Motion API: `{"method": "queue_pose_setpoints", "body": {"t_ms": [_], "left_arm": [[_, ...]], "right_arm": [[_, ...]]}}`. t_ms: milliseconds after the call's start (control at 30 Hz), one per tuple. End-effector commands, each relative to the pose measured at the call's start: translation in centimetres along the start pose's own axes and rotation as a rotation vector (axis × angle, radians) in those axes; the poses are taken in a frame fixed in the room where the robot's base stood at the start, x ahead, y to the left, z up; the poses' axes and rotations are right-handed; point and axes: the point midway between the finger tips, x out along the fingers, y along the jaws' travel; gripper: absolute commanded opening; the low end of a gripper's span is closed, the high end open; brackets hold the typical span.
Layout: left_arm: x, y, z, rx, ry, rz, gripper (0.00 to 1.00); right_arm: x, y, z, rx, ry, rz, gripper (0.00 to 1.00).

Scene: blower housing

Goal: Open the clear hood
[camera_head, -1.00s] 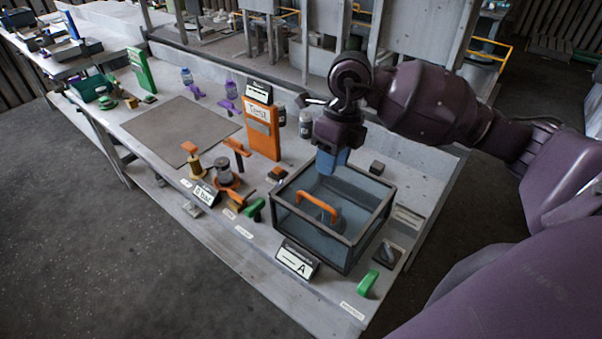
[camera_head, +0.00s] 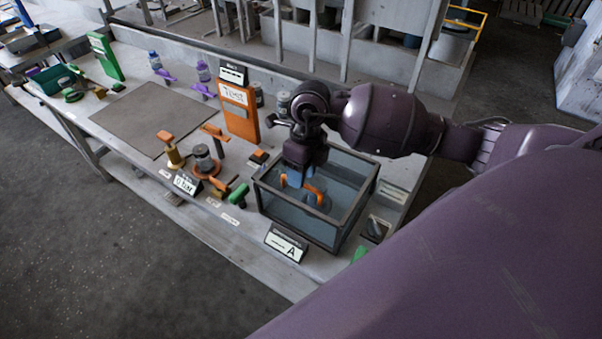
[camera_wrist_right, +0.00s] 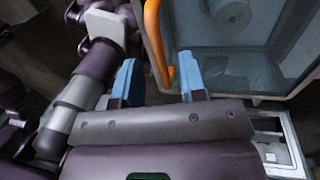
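The clear hood (camera_head: 350,176) is a glass box with a dark frame, standing closed at the near right part of the bench. An orange handle (camera_head: 315,192) is on it. My right gripper (camera_head: 296,178) points down at the handle, its blue fingertips covering part of it in the head view. In the right wrist view the two blue fingers (camera_wrist_right: 160,78) are spread apart. The orange handle (camera_wrist_right: 154,40) shows in the gap between them, its lower end close to the tips. I cannot tell whether they touch. My left gripper is out of view.
An orange panel (camera_head: 239,112) stands behind the hood to the left. A sign marked A (camera_head: 286,243) stands before the hood.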

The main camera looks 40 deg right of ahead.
Motion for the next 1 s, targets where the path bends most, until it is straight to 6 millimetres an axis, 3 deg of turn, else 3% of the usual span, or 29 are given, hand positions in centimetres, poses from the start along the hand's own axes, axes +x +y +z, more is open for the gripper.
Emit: {"method": "queue_pose_setpoints", "body": {"t_ms": [433,700,1000], "left_arm": [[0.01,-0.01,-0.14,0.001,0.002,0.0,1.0],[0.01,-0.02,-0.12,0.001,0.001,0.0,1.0],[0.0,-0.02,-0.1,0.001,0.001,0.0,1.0]], "right_arm": [[0.9,-0.01,0.01,-0.001,-0.001,-0.001,0.38],[0.88,-0.01,0.01,-0.001,-0.001,-0.001,0.0],[0.79,-0.07,0.01,0.0,-0.001,0.002,0.0]]}}
